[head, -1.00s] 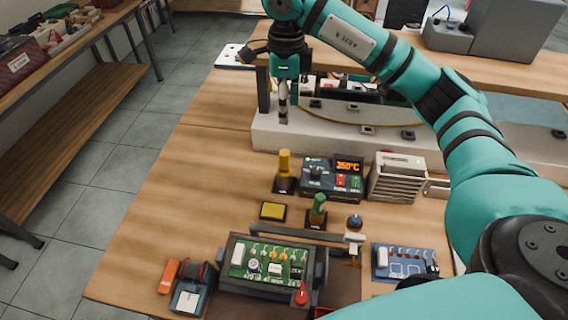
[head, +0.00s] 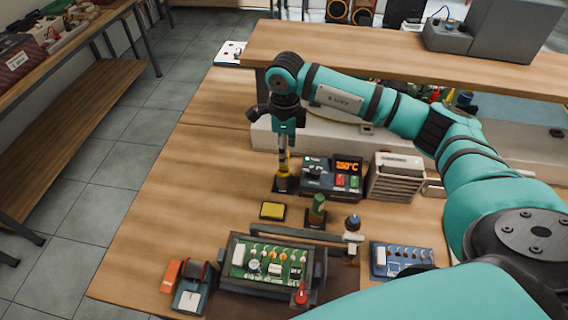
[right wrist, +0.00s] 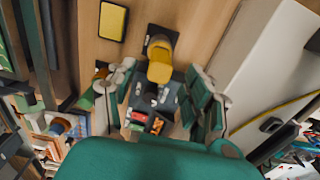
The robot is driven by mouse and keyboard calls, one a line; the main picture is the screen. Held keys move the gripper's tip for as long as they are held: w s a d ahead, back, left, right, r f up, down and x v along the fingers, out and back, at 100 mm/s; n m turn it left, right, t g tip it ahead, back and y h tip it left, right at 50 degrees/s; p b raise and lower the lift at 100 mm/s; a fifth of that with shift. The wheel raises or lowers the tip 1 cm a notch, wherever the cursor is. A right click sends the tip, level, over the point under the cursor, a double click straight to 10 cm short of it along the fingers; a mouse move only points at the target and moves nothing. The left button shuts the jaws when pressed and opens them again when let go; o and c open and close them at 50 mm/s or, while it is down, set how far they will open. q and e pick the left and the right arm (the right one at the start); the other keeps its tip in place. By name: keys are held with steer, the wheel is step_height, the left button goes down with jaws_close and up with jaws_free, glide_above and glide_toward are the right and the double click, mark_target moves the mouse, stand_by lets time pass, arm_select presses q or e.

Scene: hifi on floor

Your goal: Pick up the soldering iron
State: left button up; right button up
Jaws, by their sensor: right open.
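The yellow-handled tool, which looks like the soldering iron (head: 284,182), stands upright in a small dark holder, left of the soldering station (head: 333,177) with its lit display. My right gripper (head: 284,158) points straight down directly over it, with the fingertips at or just above the handle's top. In the right wrist view the yellow handle (right wrist: 160,62) shows between the two spread fingers of the right gripper (right wrist: 160,98). The fingers are open and apart from the handle as far as I can see. My left gripper is out of view.
A green-handled tool (head: 318,208) and a blue-topped tool (head: 353,224) stand nearby. A yellow pad (head: 272,211), a green circuit board (head: 268,262) and a blue board (head: 402,260) lie in front. A grey vented box (head: 396,178) stands right of the station. The bench's left side is clear.

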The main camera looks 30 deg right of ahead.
steer(key=shift+s+f+p, duration=0.1)
steer(key=shift+f+p, duration=0.25)
steer(key=shift+f, duration=0.1)
step_height(320, 180, down, 4)
steer(key=shift+a+r+p, duration=0.1)
steer(key=shift+r+p, duration=0.1)
steer(key=shift+p, duration=0.5)
steer(key=shift+f, duration=0.3)
jaws_close()
steer(key=shift+r, duration=0.1)
step_height(320, 180, up, 9)
steer(key=b, duration=0.3)
steer(key=shift+r, duration=0.45)
